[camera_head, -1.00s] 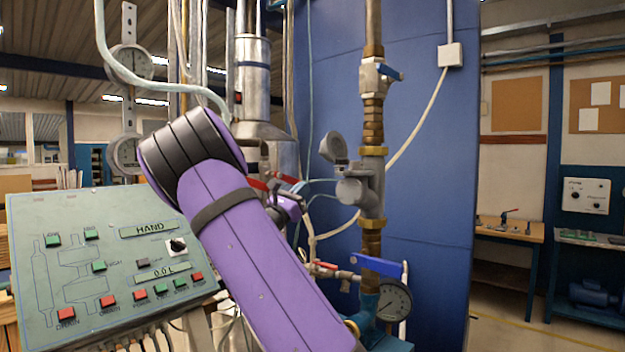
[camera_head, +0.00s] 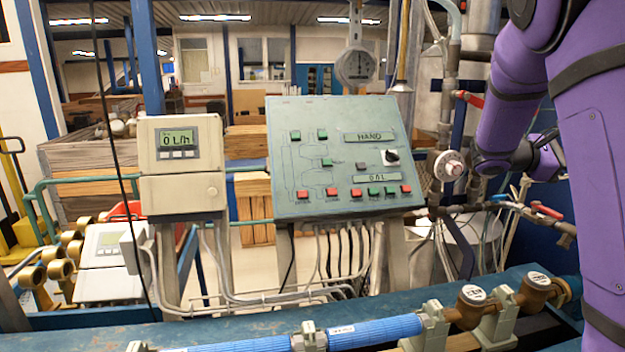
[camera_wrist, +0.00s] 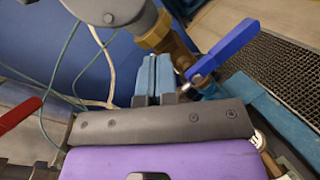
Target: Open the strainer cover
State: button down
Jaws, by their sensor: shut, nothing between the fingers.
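In the wrist view, my gripper (camera_wrist: 154,62) points up the picture with its two blue-grey fingers together and nothing between them. A grey rounded metal body (camera_wrist: 108,10) is cut off by the top edge, up and left of the fingertips. It joins a brass nut (camera_wrist: 155,32) on the pipe. I cannot tell whether this grey body is the strainer, and no cover can be made out on it. The fingertips appear apart from it. In the head view my purple arm stands at the right; the gripper and a strainer cover cannot be made out there.
A blue lever handle (camera_wrist: 225,48) sits close right of my fingers. A red handle (camera_wrist: 18,115) and thin hoses are at left. In the head view, a control panel (camera_head: 340,215), a flow display (camera_head: 182,145) and a bench with blue pipes (camera_head: 375,331) fill the area left of my arm.

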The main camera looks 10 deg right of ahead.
jog(key=s+a+f+m+t+y, duration=0.3)
jog(key=s+a+f+m+y, duration=0.15)
jog(key=s+a+y, duration=0.5)
jog(key=s+a+r+m+t+y, duration=0.1)
jog(key=s+a+m+t+y, duration=0.1)
jog(key=s+a, duration=0.4)
jog(key=s+a+r+m+t+y, duration=0.1)
jog(key=s+a+t+y, duration=0.4)
jog(key=a, duration=1)
jog(key=shift+s+a+r+m+y, duration=0.2)
jog(key=shift+s+a+m+y, duration=0.15)
jog(key=shift+s+m, duration=0.65)
jog(key=shift+s+n, duration=0.2)
jog(key=shift+n, duration=0.05)
